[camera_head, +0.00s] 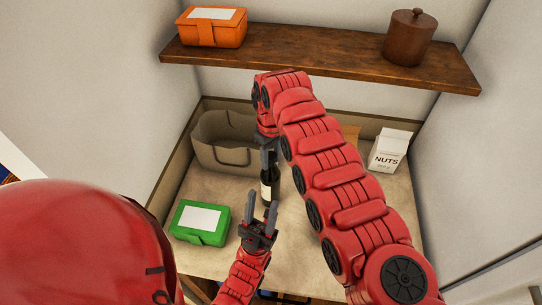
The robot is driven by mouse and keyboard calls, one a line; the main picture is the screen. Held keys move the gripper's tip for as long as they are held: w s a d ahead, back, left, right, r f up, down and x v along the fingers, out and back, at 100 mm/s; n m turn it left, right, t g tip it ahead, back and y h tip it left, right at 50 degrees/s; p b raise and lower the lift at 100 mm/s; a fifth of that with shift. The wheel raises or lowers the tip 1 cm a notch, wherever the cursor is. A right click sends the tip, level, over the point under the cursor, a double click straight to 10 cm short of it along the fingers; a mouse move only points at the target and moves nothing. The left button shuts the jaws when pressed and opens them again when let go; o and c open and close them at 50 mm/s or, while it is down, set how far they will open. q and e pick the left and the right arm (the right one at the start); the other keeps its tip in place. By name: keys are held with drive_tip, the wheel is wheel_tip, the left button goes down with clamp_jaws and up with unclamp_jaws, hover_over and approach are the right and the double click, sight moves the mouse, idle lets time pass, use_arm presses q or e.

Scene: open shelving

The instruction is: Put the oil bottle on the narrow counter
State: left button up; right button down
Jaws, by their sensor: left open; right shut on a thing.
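The oil bottle (269,188) is dark with a pale label and looks upright over the middle of the pale counter surface (310,245). My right gripper (268,160) comes down from above and is shut on the bottle's upper part. I cannot tell whether the bottle's base touches the surface. My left gripper (262,201) is open and empty, fingers pointing up the picture, just below the bottle in the view. My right arm hides part of the surface behind it.
A green box (186,235) lies at the left and a grey-beige bag (205,155) stands behind. A NUTS carton (388,150) stands at the right. A wooden shelf (330,63) above holds an orange box (212,32) and a brown jar (408,40). Walls close both sides.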

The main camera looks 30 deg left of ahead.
drive_tip(key=shift+w, duration=0.1)
drive_tip(key=c, duration=0.9)
unclamp_jaws()
drive_tip(key=o, duration=0.4)
drive_tip(key=shift+o, duration=0.2)
drive_tip(key=shift+r, duration=0.15)
wheel_tip(320, 180, up, 4)
drive_tip(key=b, duration=0.2)
drive_tip(key=shift+b, duration=0.4)
wheel_tip(320, 180, up, 3)
drive_tip(key=shift+a+r+p, duration=0.1)
drive_tip(key=shift+p, duration=0.4)
drive_tip(key=r+p, duration=0.4)
drive_tip(key=shift+d+r+p, duration=0.2)
drive_tip(key=shift+r+p, duration=0.1)
drive_tip(key=shift+r, duration=0.05)
